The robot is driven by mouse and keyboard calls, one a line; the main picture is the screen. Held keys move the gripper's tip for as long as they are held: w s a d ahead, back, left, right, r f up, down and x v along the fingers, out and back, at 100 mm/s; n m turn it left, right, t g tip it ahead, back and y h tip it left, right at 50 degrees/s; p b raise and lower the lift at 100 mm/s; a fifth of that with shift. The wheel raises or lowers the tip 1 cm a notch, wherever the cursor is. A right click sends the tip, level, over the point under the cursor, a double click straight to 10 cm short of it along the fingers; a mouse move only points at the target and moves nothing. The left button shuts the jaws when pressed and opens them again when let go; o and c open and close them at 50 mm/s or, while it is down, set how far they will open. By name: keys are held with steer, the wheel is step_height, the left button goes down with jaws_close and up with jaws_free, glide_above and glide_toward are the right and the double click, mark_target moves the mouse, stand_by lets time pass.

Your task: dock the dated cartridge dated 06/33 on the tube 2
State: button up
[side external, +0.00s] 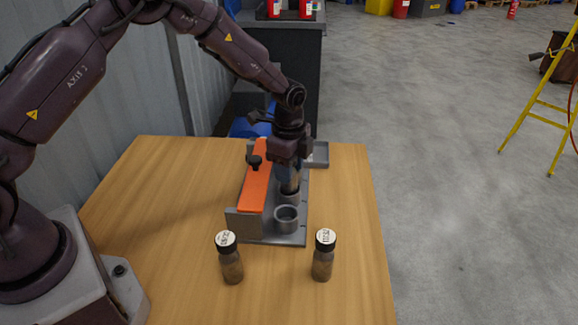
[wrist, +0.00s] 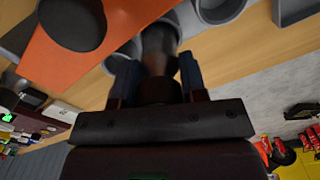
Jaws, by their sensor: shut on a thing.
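My gripper (side external: 287,172) points down over the dock and is shut on a brown cartridge (side external: 291,184). In the wrist view the cartridge (wrist: 158,48) sits between the two fingers. Its date is hidden. Its lower end is at the mouth of a grey tube (side external: 289,197); I cannot tell whether it is inside. A nearer empty grey tube (side external: 286,219) stands on the same base plate. Tube numbers are not readable. Two other cartridges stand upright on the table, one at left (side external: 231,262) and one at right (side external: 323,258), with black caps and date labels too small to read surely.
An orange panel (side external: 257,187) with a black knob (side external: 254,162) runs along the left of the tubes. A grey upright plate (side external: 243,224) stands at its near end. A grey tray (side external: 319,154) lies behind. The wooden table (side external: 345,200) is clear at right.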

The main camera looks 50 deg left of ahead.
steer(key=shift+f, duration=0.6)
steer(key=o, duration=0.8)
steer(key=shift+o, duration=0.2)
steer(key=shift+r, duration=5.5)
steer(key=shift+n, duration=0.5)
steer(key=s+r+n+t, duration=0.2)
steer(key=s+r+n, duration=0.4)
steer(key=s, duration=0.8)
steer(key=s+r+n+t, duration=0.3)
steer(key=s+r+n, duration=0.4)
steer(key=s+r, duration=0.3)
steer(key=s, duration=0.3)
steer(key=shift+s+a+r+t, duration=0.25)
steer(key=shift+s+a+t, duration=0.05)
steer(key=shift+s+a, duration=0.1)
